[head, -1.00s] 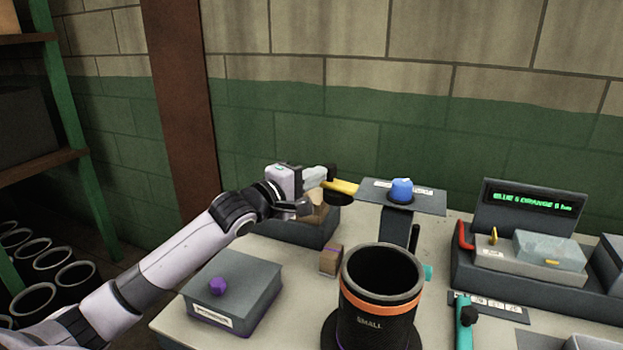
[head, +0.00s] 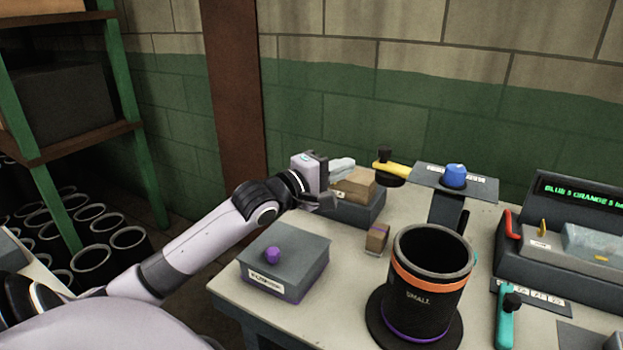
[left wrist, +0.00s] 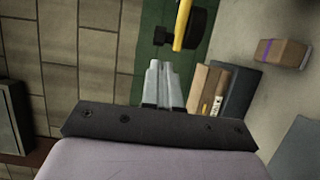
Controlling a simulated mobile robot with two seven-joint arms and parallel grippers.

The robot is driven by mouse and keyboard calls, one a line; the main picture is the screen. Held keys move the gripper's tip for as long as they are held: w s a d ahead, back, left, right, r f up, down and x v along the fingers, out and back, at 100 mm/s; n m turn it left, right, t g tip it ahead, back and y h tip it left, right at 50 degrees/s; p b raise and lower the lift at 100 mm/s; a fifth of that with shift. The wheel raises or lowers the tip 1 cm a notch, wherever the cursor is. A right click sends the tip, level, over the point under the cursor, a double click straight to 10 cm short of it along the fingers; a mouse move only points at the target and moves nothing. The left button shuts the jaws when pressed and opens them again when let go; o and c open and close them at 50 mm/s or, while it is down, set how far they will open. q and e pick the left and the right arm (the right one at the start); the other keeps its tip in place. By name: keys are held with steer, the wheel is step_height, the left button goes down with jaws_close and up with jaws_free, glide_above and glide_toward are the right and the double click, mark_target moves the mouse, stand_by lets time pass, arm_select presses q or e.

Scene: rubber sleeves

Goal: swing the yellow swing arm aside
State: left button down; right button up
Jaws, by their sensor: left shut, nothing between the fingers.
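The yellow swing arm (head: 396,170) is a short yellow bar with a dark round base and a dark knob at its left end, beside the grey plate with the blue knob (head: 455,175). In the left wrist view the yellow bar (left wrist: 182,22) shows at the top, ahead of my fingers. My left gripper (head: 350,163) is just left of the swing arm, with a gap between them. It is shut and empty; its fingers (left wrist: 161,68) lie together in the left wrist view. My right gripper is in neither view.
A grey tray (head: 350,212) with brown blocks lies below my left gripper. A black sleeve (head: 425,285) marked SMALL stands at the table's front. A small brown box (head: 377,238), a grey box with a purple knob (head: 285,262) and a display unit (head: 575,200) are nearby.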

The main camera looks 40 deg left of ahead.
arm_select(q)
steer(key=s+a, duration=0.1)
steer(key=s, duration=0.5)
steer(key=shift+s+b, duration=0.2)
steer(key=shift+b, duration=0.2)
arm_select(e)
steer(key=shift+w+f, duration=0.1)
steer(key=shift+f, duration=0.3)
arm_select(q)
steer(key=shift+a+r, duration=0.1)
